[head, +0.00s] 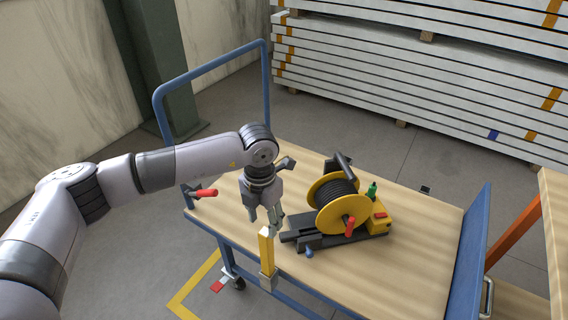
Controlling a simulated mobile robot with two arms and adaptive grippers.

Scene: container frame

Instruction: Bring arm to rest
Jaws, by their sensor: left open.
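My left arm reaches in from the left, and its gripper (268,214) points down over the near left part of a wooden-topped cart (405,270). The gripper is open. Its fingertips are close above or beside the top of a yellow upright post (267,245) at the cart's near edge; I cannot tell whether they touch. A yellow cable reel (326,200) with black cable stands just right of the gripper on a dark base. My right gripper is not in view.
The cart has a blue push handle (212,67) at the left and a blue end panel (474,250) at the right. A red-handled clamp (205,193) sits at its left edge. Stacked pale panels (420,80) stand behind. The wooden top right of the reel is mostly clear.

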